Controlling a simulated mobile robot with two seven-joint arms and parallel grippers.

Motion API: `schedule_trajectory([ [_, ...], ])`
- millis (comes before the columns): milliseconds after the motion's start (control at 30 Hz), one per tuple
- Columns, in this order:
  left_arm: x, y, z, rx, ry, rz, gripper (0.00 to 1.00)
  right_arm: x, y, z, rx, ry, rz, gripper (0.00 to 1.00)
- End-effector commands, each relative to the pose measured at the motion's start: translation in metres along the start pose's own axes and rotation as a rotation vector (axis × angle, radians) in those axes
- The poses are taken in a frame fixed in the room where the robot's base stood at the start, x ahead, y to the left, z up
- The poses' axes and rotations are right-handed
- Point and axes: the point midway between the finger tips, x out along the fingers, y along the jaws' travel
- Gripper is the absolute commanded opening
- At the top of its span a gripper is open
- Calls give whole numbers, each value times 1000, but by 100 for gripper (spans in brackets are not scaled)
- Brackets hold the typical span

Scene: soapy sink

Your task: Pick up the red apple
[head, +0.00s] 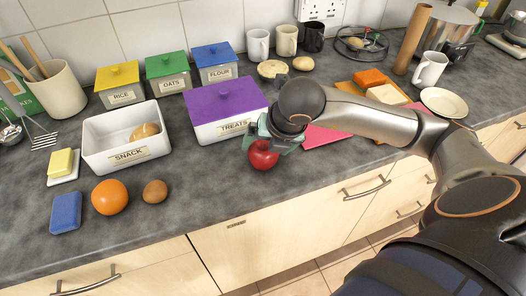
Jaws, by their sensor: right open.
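A red apple (263,155) is near the front edge of the counter, in front of the purple-lidded treats box (228,108). My right gripper (268,143) is right at the apple, with its fingers over and beside the top of it. The jaws are open. The arm's wrist hides part of the gripper, and I cannot tell whether the fingers touch the apple. My left gripper is not in view.
A white snack box (126,137) holds a bread-like item. An orange (110,197), a small brown round item (155,191) and a blue block (66,213) lie at the front left. A pink board (327,136) lies right of the gripper. Canisters and mugs stand behind.

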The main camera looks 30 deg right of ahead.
Motion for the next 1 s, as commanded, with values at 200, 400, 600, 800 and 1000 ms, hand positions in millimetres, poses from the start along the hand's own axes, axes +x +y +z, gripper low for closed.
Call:
schedule_trajectory([
  [200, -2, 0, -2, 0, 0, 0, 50, 24, -1, 0, 0, 1, -2, 100],
  [400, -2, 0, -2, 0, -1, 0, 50, 25, 0, 0, -1, 0, 0, 100],
  [600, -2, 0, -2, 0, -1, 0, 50, 25, 0, 0, 0, 0, 0, 82],
  [800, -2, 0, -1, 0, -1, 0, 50, 25, 0, 0, 0, 0, 0, 60],
  [1000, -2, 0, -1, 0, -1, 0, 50, 25, 0, 0, 0, 0, 0, 37],
])
